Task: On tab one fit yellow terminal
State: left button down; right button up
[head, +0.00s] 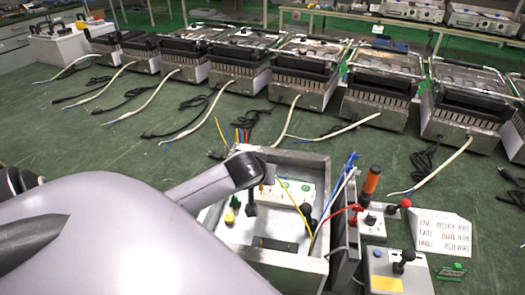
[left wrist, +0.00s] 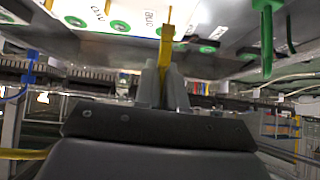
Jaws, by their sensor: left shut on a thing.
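My left arm reaches in from the left, and my left gripper (left wrist: 165,78) is over an open metal box (head: 308,265). In the left wrist view its two grey fingers are shut on a yellow terminal (left wrist: 166,45), which stands up from between them. The terminal's tip is close to a pale panel (left wrist: 185,14) with green-ringed tabs (left wrist: 120,26) and handwritten labels; I cannot tell whether they touch. In the head view this panel (head: 298,195) sits inside the box, and a yellow wire (head: 297,206) curves down across it. Which tab is number one cannot be read. My right gripper is not in view.
Red and blue wires, an orange-handled tool (head: 371,181), a red-knobbed switch box (head: 371,222) and a joystick box (head: 400,277) stand right of the metal box. A handwritten white sign (head: 442,232) is further right. Several grills (head: 300,75) with cables line the back.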

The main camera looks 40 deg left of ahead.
pick_arm(q)
jog(key=shift+f+b, duration=0.5)
jog(key=shift+f, duration=0.6)
jog(key=c, duration=1.1)
grip_release()
jog(key=shift+p+v, duration=0.35)
jog(key=shift+v, duration=3.2)
